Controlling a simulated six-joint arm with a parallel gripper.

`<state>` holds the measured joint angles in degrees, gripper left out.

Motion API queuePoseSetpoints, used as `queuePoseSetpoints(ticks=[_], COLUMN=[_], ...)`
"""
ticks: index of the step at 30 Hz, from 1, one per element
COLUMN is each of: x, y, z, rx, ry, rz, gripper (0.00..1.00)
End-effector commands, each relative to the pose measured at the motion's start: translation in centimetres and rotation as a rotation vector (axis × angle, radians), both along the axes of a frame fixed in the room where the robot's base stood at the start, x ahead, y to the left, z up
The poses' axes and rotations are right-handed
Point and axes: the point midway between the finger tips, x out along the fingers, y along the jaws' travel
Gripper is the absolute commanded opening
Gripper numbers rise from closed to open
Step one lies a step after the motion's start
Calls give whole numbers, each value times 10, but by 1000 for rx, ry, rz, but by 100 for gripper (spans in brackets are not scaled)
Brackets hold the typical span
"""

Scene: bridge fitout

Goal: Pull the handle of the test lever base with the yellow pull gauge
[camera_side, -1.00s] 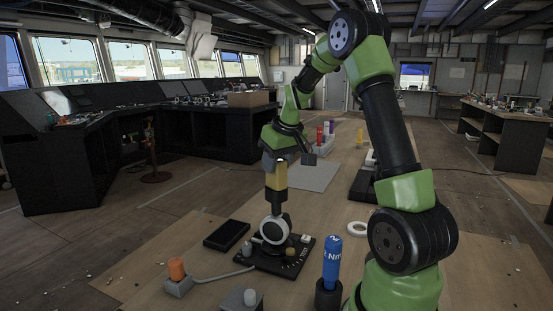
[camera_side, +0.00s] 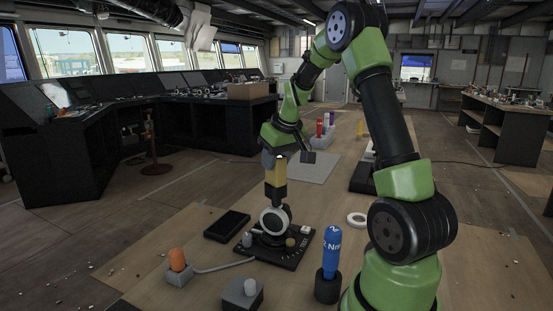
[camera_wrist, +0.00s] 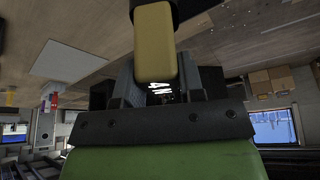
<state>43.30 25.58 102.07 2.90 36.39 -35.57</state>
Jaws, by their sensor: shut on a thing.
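My gripper (camera_side: 277,178) points down, shut on the yellow pull gauge (camera_side: 280,171), which stands upright in the jaws. The gauge's yellow body also shows between the fingers in the wrist view (camera_wrist: 154,45), with a dark part beyond it. Below the gauge, a pale ring with a dark rim (camera_side: 273,221) stands over the test lever base (camera_side: 285,257), a flat black plate with small knobs and white marks. The gauge's lower end meets or overlaps this ring; I cannot tell whether it is hooked on the handle. The handle cannot be made out separately.
A black flat box (camera_side: 227,226) lies left of the base. An orange knob on a grey block (camera_side: 178,261), another grey block (camera_side: 243,294) and a blue tool in a black holder (camera_side: 331,253) stand in front. A white ring (camera_side: 357,219) lies to the right.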

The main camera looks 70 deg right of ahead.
Motion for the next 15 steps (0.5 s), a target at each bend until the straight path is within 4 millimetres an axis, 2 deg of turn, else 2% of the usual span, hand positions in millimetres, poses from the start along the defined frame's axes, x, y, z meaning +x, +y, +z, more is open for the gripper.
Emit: queuePoseSetpoints(ticks=[15], x=[11], y=[0], z=[0], rx=[-2], ry=[-1], rz=[1], gripper=[0])
